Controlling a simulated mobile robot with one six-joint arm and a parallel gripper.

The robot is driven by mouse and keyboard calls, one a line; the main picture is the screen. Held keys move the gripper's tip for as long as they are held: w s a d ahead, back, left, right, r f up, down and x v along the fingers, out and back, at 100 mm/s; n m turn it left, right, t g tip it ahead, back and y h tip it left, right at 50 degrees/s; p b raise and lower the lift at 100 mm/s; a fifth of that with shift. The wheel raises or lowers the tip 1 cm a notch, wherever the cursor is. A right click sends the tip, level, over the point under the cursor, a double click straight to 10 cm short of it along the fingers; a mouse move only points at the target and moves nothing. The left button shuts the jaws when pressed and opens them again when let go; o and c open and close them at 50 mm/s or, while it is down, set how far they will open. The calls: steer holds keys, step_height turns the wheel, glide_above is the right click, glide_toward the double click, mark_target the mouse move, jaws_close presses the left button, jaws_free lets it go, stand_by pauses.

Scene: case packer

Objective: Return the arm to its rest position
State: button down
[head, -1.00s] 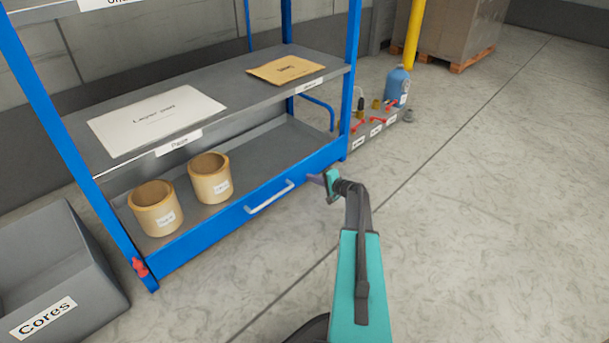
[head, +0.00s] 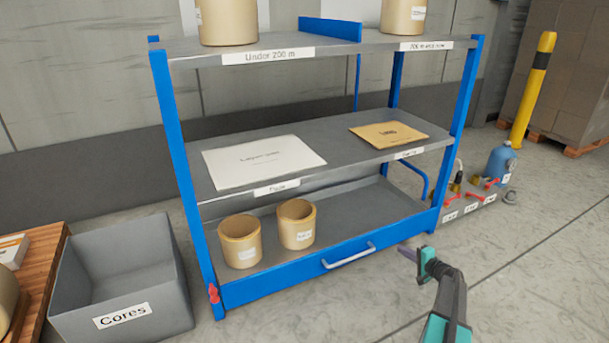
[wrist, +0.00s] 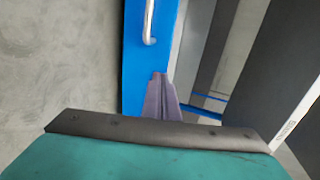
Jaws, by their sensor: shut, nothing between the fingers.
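My gripper (head: 406,252) is at the lower right in the head view, in front of the right end of the rack's blue bottom drawer front (head: 290,277). Its two purple-grey fingers are together and hold nothing. In the wrist view the fingers (wrist: 160,78) point toward the blue front, with the silver handle (wrist: 149,22) beyond them. From these views I cannot tell the exact gap to the rack. My teal arm (head: 437,328) reaches in from the bottom edge.
The blue rack (head: 177,150) holds two tan cores (head: 240,241) low down, a white pad (head: 263,162) and a tan envelope (head: 388,135) above. A grey Cores bin (head: 165,312) stands left. A valve manifold (head: 470,205) and yellow post (head: 530,95) stand right.

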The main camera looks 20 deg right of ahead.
steer(key=w+a+r+n+g+y+p, duration=0.1)
steer(key=w+a+r+n+y+p, duration=0.25)
steer(key=a, duration=0.75)
steer(key=w+a+r+m+g+y+p, duration=0.1)
steer(key=w+a+r+p, duration=0.1)
steer(key=w+a+p, duration=0.65)
steer(key=s+a+r+n+g+y+p, duration=0.1)
steer(key=s+a+n+g+p, duration=0.35)
steer(key=a, duration=1.15)
steer(key=s+a+r+n+g+y+p, duration=0.15)
steer(key=s+a+p, duration=0.5)
steer(key=a, duration=0.85)
steer(key=s+a+r+n+g+p, duration=0.1)
steer(key=s+a+n+g+p, duration=0.15)
steer(key=s+a, duration=0.4)
steer(key=s+a+r+n+g+h+p, duration=0.1)
steer(key=s+a+g+p, duration=0.15)
steer(key=s, duration=0.75)
steer(key=s+a+r+n+g+p, duration=0.1)
steer(key=s+a+n+g+p, duration=0.1)
steer(key=s+a+p, duration=0.45)
steer(key=s+d+r+n+g+h, duration=0.1)
steer(key=s+d+r+g+h, duration=0.1)
steer(key=s+d, duration=0.3)
steer(key=s+d+r+n+g+h, duration=0.2)
steer(key=s+d+h, duration=0.3)
steer(key=s, duration=0.9)
steer(key=shift+d+r+g, duration=0.3)
steer(key=shift+d+g, duration=0.1)
steer(key=shift+d, duration=0.2)
